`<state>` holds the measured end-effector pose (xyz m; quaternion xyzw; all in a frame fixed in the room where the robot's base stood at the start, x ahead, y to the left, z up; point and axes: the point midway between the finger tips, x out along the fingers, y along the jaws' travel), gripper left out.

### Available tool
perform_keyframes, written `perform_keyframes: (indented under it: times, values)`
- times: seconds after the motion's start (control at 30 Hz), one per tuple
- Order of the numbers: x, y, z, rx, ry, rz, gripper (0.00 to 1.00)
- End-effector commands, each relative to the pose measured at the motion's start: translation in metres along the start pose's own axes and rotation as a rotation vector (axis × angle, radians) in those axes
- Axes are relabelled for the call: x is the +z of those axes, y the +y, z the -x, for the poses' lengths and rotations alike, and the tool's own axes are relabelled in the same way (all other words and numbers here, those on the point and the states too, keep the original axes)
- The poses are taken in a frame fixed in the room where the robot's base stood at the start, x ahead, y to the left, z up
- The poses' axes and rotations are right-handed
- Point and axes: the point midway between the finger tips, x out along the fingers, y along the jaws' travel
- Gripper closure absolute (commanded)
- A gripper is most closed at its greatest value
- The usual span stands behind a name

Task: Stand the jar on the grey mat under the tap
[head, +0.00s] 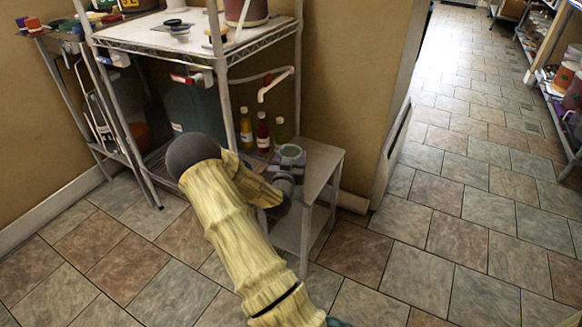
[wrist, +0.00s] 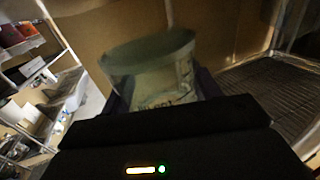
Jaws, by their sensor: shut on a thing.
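The jar (wrist: 155,80) is pale green, clear-walled, with printing on its side. It fills the middle of the wrist view, tilted in the picture. My gripper (wrist: 160,98) is shut on it, with purple fingers at both sides. In the head view the jar's round top (head: 290,151) shows between the fingers of my gripper (head: 289,161), over the small grey side table (head: 324,162). The tap (head: 276,84), a pale bent pipe with a red part, is above and a little left of the jar. I cannot make out the grey mat, and the jar's base is hidden.
Several bottles, among them a yellow one (head: 246,128) and a red one (head: 262,131), stand just behind the jar. A wire rack (head: 150,38) holding a large teal container (head: 192,106) is to the left. The tiled floor (head: 450,225) at right is clear.

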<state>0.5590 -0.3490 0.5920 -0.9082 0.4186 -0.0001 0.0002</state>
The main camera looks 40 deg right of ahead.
Motion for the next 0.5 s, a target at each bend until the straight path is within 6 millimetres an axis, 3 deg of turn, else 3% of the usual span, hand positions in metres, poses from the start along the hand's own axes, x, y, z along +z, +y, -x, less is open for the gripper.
perform_keyframes:
  times: [0.3,0.5]
  values:
    - [0.035,0.0,0.0,-0.001,0.0,0.002,0.69]
    - [0.037,0.0,0.0,-0.001,0.002,0.0,0.69]
